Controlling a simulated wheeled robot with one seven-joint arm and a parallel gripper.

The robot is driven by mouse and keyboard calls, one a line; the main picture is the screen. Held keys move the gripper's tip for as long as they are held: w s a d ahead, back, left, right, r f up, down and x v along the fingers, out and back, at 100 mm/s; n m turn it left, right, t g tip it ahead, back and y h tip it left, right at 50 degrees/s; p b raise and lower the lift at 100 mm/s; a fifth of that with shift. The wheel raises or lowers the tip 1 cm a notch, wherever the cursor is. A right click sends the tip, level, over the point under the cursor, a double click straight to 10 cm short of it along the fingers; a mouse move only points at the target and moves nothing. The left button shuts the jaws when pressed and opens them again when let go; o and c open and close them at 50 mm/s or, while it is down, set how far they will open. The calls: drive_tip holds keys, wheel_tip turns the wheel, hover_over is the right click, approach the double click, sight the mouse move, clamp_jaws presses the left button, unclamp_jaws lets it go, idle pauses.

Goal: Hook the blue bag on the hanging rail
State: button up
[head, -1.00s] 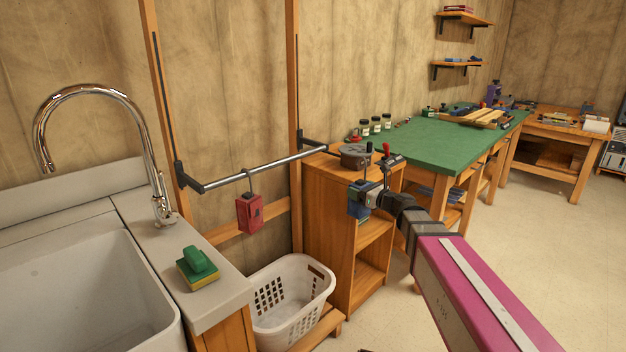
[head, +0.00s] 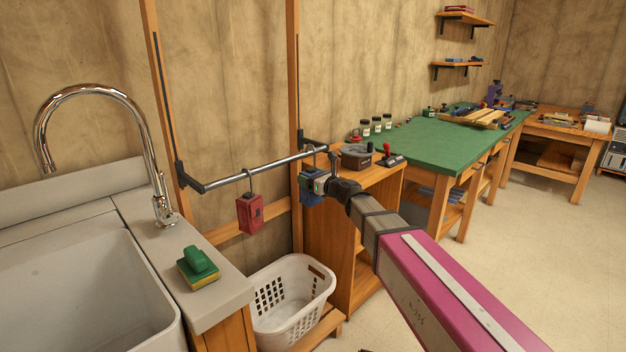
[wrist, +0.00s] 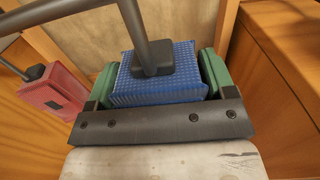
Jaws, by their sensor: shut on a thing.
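The blue bag (head: 311,190) is at the right part of the hanging rail (head: 245,176). My gripper (head: 320,184) is shut on it from the right. In the wrist view the blue bag (wrist: 155,88) sits between the green finger pads of my gripper (wrist: 157,75), with a thick grey hook stem rising from its top. In the head view its hook top appears at the height of the rail; I cannot tell whether it rests on the bar. The rail also crosses the upper left of the wrist view (wrist: 60,8).
A red bag (head: 250,214) hangs on the rail to the left, also in the wrist view (wrist: 50,92). A white basket (head: 290,300) stands below. A wooden cabinet (head: 335,235) is close on the right, with a dark round tin (head: 356,156) on top. A sink (head: 90,300) is at left.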

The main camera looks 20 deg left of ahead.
drive_tip(key=w+a+f, duration=0.3)
drive_tip(key=a+f, duration=0.1)
drive_tip(key=a, duration=0.2)
idle(1.1)
drive_tip(key=o, duration=1)
drive_tip(key=shift+d, duration=0.1)
